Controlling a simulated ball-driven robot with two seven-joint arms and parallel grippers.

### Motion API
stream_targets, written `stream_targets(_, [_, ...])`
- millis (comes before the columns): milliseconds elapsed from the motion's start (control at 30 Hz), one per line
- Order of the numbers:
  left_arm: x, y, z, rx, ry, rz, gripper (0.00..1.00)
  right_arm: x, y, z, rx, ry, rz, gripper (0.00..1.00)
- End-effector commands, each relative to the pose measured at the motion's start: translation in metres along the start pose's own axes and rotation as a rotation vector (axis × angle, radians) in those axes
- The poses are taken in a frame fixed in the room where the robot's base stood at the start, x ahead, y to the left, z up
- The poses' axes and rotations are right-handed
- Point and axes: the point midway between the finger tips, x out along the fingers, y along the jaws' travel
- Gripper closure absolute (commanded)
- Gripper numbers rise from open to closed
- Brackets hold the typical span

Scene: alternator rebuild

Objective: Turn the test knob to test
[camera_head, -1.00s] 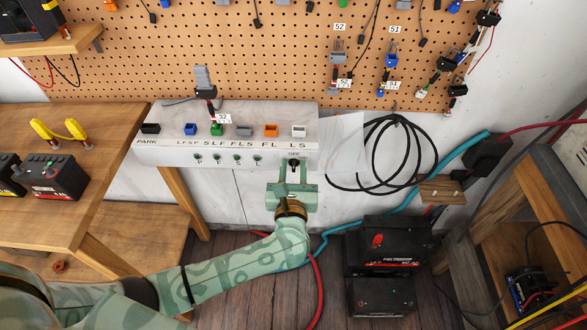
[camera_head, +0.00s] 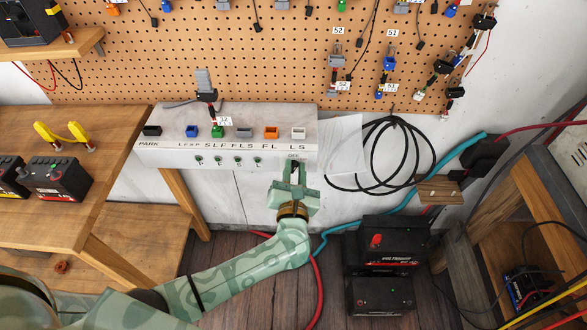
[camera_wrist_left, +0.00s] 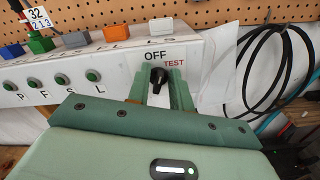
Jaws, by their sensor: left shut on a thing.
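The test knob (camera_wrist_left: 157,78) is small and black, on the front of the white test panel (camera_head: 215,159) near its right end. In the wrist view, it sits below the printed OFF label (camera_wrist_left: 156,56), with the red TEST label (camera_wrist_left: 174,64) to its upper right. My left gripper (camera_head: 294,167) reaches up to the panel and is shut on the knob, with one green finger on each side, as the wrist view (camera_wrist_left: 159,84) also shows. The fingers partly hide the knob, so its exact pointing is hard to tell. My right gripper is not in view.
Colored connectors, including an orange one (camera_head: 271,132), line the panel top above green buttons (camera_head: 258,162). A coiled black cable (camera_head: 385,155) hangs to the right. Batteries (camera_head: 390,243) stand lower right. A wooden workbench (camera_head: 95,200) is at left.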

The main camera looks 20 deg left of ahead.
Motion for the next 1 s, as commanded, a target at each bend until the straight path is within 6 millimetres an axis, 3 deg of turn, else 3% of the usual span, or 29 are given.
stream_targets(600, [-0.001,-0.005,-0.001,0.537,0.002,-0.001,1.0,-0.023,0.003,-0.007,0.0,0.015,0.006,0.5])
stream_targets(1000, [-0.001,-0.007,-0.003,0.701,0.002,-0.002,1.0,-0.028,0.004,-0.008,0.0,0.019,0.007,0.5])
